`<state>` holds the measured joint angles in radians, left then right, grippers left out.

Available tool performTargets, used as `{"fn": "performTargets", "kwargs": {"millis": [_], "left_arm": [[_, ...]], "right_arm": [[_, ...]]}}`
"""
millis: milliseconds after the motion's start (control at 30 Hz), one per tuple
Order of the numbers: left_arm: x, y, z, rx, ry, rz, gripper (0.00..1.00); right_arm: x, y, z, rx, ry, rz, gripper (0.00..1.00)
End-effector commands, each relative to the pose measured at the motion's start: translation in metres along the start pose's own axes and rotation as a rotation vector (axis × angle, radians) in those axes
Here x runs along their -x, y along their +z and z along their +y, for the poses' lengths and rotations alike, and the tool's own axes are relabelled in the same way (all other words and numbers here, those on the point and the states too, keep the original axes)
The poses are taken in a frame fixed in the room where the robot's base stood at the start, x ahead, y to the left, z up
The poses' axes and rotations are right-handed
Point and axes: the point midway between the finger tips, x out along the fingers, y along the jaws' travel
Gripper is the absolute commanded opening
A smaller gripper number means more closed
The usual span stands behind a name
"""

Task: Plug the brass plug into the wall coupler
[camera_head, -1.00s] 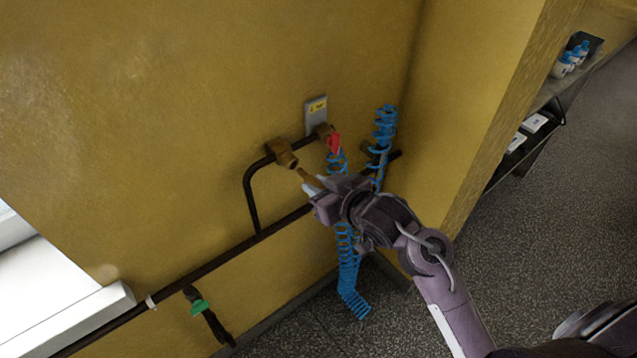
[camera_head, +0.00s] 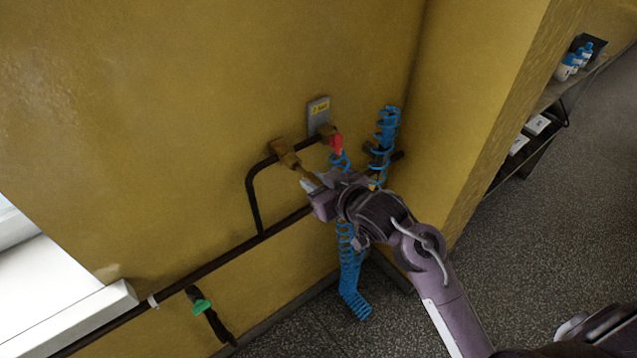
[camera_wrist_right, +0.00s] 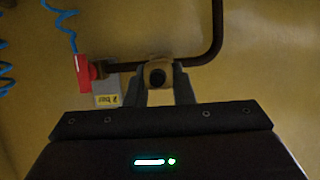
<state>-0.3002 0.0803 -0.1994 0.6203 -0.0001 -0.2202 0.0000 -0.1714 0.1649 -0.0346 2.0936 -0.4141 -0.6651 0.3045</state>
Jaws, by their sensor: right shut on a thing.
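The brass wall coupler (camera_head: 284,152) sits at the upper end of a dark bent pipe on the yellow wall. My right gripper (camera_head: 314,184) is shut on the brass plug (camera_head: 307,175), which points up and left at the coupler. The plug's tip meets the coupler's mouth in the head view; how deep it sits I cannot tell. In the right wrist view, the two fingers (camera_wrist_right: 161,92) flank a round brass end with a dark centre (camera_wrist_right: 157,76), and brass shows behind it. My left gripper is not in view.
A red valve handle (camera_head: 337,144) and a grey labelled plate (camera_head: 318,111) are close right of the coupler. Blue coiled hoses (camera_head: 386,135) hang beside and behind my right gripper. A green-handled valve (camera_head: 201,306) is low left. A shelf (camera_head: 550,95) stands at the right.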

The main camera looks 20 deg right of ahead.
Motion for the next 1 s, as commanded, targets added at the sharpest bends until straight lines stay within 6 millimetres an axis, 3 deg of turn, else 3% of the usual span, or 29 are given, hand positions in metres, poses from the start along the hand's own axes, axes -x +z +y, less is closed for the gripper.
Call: {"fn": "performTargets", "kwargs": {"millis": [1000], "left_arm": [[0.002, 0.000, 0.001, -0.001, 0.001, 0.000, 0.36]], "right_arm": [[-0.024, -0.011, 0.000, -0.001, 0.000, 0.002, 0.00]]}}
